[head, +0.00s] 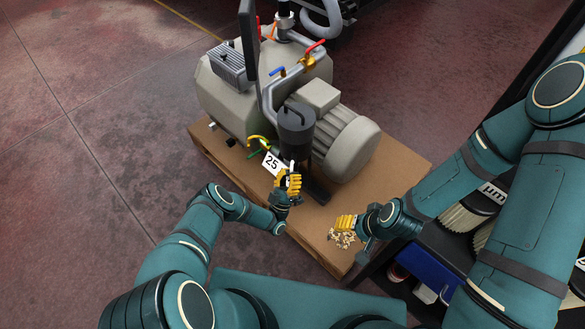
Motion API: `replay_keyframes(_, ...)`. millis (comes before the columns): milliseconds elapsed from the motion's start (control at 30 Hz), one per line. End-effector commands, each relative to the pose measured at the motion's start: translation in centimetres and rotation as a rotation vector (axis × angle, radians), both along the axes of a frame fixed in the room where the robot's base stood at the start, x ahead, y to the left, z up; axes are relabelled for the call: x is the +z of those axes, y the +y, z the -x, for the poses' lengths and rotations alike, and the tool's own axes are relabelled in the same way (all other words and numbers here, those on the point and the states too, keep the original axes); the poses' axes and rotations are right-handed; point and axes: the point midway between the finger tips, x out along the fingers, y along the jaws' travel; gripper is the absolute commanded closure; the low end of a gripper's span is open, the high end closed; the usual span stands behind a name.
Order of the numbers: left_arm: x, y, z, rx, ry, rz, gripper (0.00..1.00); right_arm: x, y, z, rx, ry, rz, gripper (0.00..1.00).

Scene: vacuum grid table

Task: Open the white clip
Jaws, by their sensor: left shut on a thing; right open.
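A small white piece, which looks like the white clip (291,167), shows at the top of my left gripper (288,181), in front of the dark grey cylinder (296,127) of the pump. My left gripper, with yellow fingers, is shut on it; the fingers hide most of it, and I cannot tell how the clip's jaws stand. A white tag marked 25 (272,163) is just left of the gripper. My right gripper (345,222) is open, low and to the right, over a pile of small pale pieces (342,238), apart from the clip.
The big beige pump (223,98) with its motor (350,147) stands on a brown board (400,165). Green and yellow loops (258,143) hang beside the tag. A dark shelf with a blue box (430,268) is at the lower right. Open floor lies at the left.

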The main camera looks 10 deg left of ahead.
Motion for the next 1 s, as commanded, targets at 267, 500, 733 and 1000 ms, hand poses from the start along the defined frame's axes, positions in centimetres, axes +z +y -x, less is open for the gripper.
replay_keyframes(267,-0.29,-0.49,0.56,-0.011,-0.024,-0.004,1.0,-0.22,-0.02,-0.06,-0.001,-0.002,0.0,0.41)
replay_keyframes(500,-0.3,-0.54,0.6,-0.013,-0.024,-0.004,1.0,-0.21,-0.03,-0.07,-0.001,-0.002,0.0,0.41)
replay_keyframes(733,-0.3,-0.52,0.6,-0.013,-0.024,-0.004,0.48,-0.21,-0.01,-0.06,-0.001,-0.002,0.0,0.41)
replay_keyframes(1000,-0.26,-0.24,0.55,-0.007,-0.027,-0.004,0.37,-0.21,-0.02,-0.06,-0.001,-0.002,0.0,0.41)
